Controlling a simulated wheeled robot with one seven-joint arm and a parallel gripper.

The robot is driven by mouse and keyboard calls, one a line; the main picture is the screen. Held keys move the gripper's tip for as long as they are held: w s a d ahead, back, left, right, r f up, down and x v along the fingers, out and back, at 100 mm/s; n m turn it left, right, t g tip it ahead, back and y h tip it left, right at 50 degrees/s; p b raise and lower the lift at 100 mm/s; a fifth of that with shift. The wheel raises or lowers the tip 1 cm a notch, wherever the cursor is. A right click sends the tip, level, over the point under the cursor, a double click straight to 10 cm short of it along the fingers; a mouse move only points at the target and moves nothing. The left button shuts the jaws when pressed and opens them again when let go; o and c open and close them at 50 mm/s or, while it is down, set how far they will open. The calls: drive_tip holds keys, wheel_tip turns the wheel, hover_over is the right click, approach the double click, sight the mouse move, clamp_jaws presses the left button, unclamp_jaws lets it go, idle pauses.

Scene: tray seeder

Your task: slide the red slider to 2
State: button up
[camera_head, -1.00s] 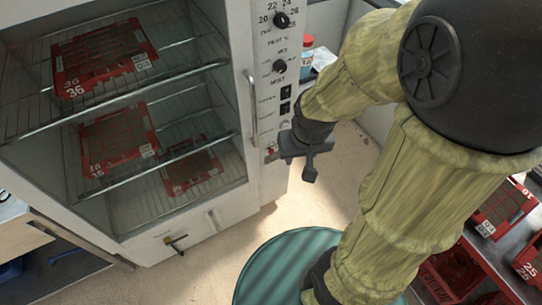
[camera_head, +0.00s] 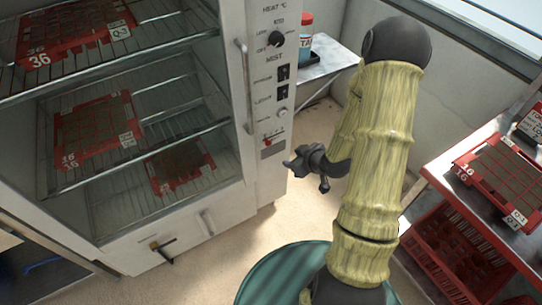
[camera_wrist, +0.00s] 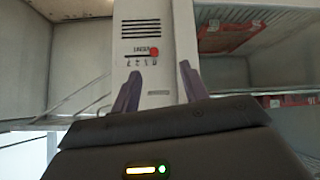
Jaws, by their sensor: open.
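The red slider (camera_head: 267,142) sits at the left end of a short slot low on the white cabinet's control panel (camera_head: 270,153). In the wrist view the red slider (camera_wrist: 154,52) shows at the right end of its dark slot, with small marks beside it too small to read surely. My gripper (camera_head: 303,163) is open and empty, to the right of the panel and slightly lower than the slider in the head view. In the wrist view my gripper's (camera_wrist: 158,78) two fingers stand apart, with the slider between and beyond them, apparently not touched.
Knobs (camera_head: 277,40) and dark switches (camera_head: 283,73) sit above the slider. A vertical door handle (camera_head: 245,85) stands left of the panel. Red trays (camera_head: 97,128) lie on wire shelves inside the cabinet. A rack with red trays (camera_head: 500,180) stands at right. Open floor lies below my gripper.

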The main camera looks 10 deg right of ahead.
sight(269, 144)
wheel_tip(269, 144, down, 12)
drive_tip(key=s+d+m+t+y+b, duration=0.1)
drive_tip(key=m+t+y+b, duration=0.1)
drive_tip(key=t+b, duration=0.6)
drive_tip(key=shift+r+m+t+b, duration=0.15)
drive_tip(key=shift+m+t+b, duration=0.15)
drive_tip(key=shift+t+b, duration=0.15)
drive_tip(key=b+x, duration=0.1)
drive_tip(key=x, duration=1.6)
drive_tip(key=shift+w+a, duration=0.15)
drive_tip(key=shift+a, duration=0.05)
clamp_jaws()
